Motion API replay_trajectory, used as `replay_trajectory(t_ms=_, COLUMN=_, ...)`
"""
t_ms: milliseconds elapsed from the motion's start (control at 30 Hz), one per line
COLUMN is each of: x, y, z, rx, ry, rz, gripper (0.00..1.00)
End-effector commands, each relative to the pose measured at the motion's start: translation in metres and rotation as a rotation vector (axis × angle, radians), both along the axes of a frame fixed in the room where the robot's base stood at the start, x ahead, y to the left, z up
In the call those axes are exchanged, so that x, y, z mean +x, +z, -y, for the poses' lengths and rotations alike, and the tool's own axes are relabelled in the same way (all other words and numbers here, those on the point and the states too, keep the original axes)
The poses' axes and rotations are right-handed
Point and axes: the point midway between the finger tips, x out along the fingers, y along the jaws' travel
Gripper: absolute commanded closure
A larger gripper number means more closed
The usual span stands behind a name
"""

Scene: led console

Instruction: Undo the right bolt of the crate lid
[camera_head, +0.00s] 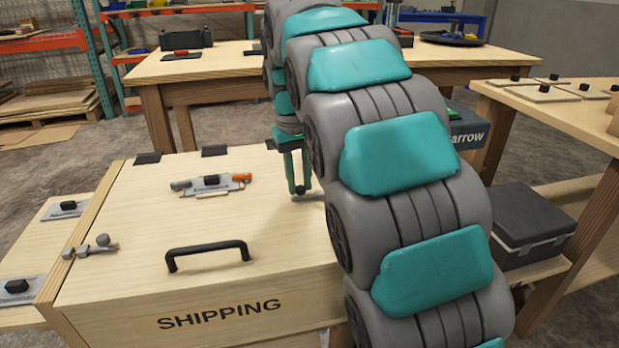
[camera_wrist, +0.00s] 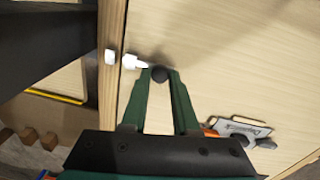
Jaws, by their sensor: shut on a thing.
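The crate lid (camera_head: 130,215) is pale wood with a black handle and lies closed on a box marked SHIPPING. My gripper (camera_head: 301,188) reaches down to the lid's right side, with my arm hiding much of that edge. In the wrist view, the green fingers of my gripper (camera_wrist: 160,75) close on the dark round knob (camera_wrist: 159,74) of the right bolt. The bolt's bright metal part (camera_wrist: 130,62) points left from the knob. A separate bright piece (camera_wrist: 110,57) sits on the wooden edge strip, with a small gap between them. The left bolt (camera_head: 90,247) shows at the lid's left edge.
A metal tool with an orange end (camera_head: 212,184) lies on the lid, behind the black handle (camera_head: 207,252). A dark case (camera_head: 528,225) stands on a shelf at right. Wooden tables stand behind and at right. Dark hinges (camera_head: 215,151) sit at the lid's back edge.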

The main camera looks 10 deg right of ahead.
Motion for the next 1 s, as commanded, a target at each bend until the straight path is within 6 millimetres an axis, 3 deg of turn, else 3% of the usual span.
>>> replay_trajectory(t_ms=233, x=-0.0001, y=-0.0001, z=-0.0054, rx=0.008, ry=0.005, rz=-0.001, gripper=1.00)
replay_trajectory(t_ms=267, x=-0.0002, y=-0.0001, z=-0.0056, rx=0.008, ry=0.005, rz=-0.001, gripper=0.69)
replay_trajectory(t_ms=500, x=0.0000, y=-0.0001, z=-0.0047, rx=0.006, ry=0.004, rz=0.001, gripper=0.42)
replay_trajectory(t_ms=1000, x=0.0002, y=0.0088, z=-0.0043, rx=0.005, ry=0.003, rz=-0.001, gripper=0.42)
